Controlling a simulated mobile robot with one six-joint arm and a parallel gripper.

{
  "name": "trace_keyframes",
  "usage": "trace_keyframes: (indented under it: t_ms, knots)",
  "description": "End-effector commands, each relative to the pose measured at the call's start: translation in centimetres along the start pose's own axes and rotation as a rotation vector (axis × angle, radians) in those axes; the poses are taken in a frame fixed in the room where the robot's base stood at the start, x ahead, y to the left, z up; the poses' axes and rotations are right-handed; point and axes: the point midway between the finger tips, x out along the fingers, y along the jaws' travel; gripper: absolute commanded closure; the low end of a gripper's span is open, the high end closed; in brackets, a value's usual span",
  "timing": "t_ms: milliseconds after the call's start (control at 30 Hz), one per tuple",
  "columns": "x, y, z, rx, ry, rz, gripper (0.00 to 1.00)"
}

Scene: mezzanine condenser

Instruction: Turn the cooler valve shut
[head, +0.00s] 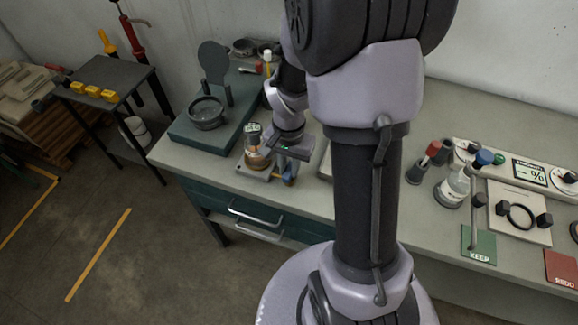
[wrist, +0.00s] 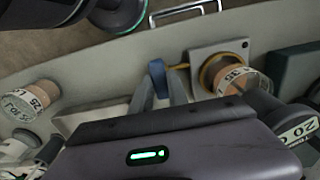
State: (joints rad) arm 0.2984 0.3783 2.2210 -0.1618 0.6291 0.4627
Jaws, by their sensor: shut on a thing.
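The cooler valve appears to be the small blue handle (wrist: 157,76), seen in the wrist view between my fingertips. In the head view it shows as a bit of blue (head: 289,180) at the front edge of the bench, just below my gripper (head: 287,171). My gripper (wrist: 160,88) is shut on the blue handle. A short yellow tube (wrist: 179,67) lies between the handle and a copper-coloured round vessel (wrist: 222,74) on a pale plate. My gripper hides part of the valve, so its exact turn cannot be told.
The green base (head: 190,133) with a dark round dish (head: 206,113) stands left of my gripper. A display panel (head: 529,172), a bottle (head: 453,188), a green KEEP mat (head: 479,246) and a red REDO mat (head: 561,268) are at right. Drawer handles (head: 255,213) stick out below the bench.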

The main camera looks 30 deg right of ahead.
Motion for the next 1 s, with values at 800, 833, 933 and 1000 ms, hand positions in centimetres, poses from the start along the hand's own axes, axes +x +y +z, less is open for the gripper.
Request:
trace_keyframes:
  t_ms: [800,833,933,1000]
  knots:
    - [-0.9,0.0,0.0,0.002,0.001,-0.001,0.58]
    - [-1.5,-0.1,-0.1,0.002,0.002,-0.002,0.58]
    - [-4.2,-0.1,-0.1,0.003,0.004,-0.004,0.58]
    - [-6.7,-0.1,-0.1,0.001,0.005,-0.004,0.58]
